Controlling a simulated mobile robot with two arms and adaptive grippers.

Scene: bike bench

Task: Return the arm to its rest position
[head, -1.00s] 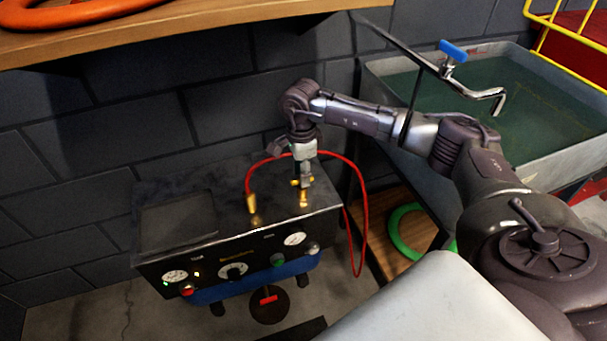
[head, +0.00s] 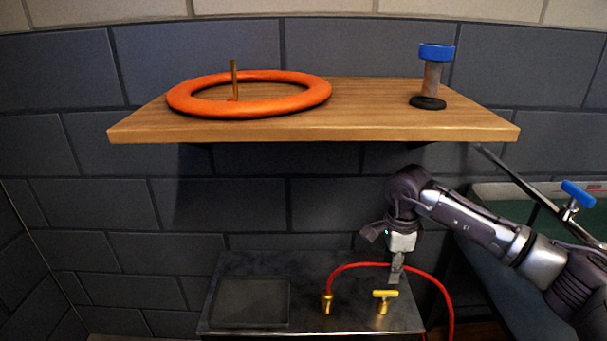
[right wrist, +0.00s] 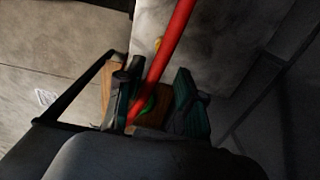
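My right arm comes in from the right in the head view. Its gripper (head: 396,278) points down just above and slightly right of a brass T-handled valve (head: 385,297) on top of a dark metal box (head: 355,318). In the right wrist view the two fingers of the right gripper (right wrist: 160,103) stand apart. A red hose (right wrist: 172,50) crosses the gap between them; whether it touches them I cannot tell. The red hose also arches past the gripper in the head view (head: 350,266). My left arm is not in view.
A wooden shelf (head: 300,130) juts from the wall above the box. It bears an orange ring (head: 300,101) with a brass rod and a blue-topped cylinder (head: 434,75).

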